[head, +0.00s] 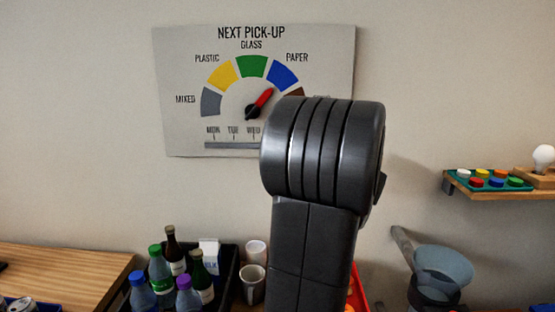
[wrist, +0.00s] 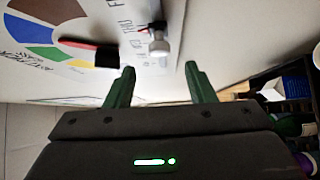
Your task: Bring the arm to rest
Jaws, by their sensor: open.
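My arm (head: 318,190) stands raised in the middle of the head view, in front of the wall board, and covers its lower right part. My gripper (wrist: 159,68) shows in the wrist view with its two green fingers apart and nothing between them. The head view does not show the fingers. The board (head: 180,70) also fills the upper left of the wrist view, turned over. Its red pointer (head: 264,97) points up and right, toward the blue paper sector's lower edge. A pale knob (wrist: 158,46) stands out from the board beyond the fingertips, apart from them.
A black crate (head: 228,275) at lower left holds several bottles and a milk carton. Two cups (head: 252,283) stand beside it. A wooden table (head: 70,265) is at far left. A shelf (head: 490,193) with a teal tray and a bulb is at right, above a blue-grey funnel-like thing (head: 442,265).

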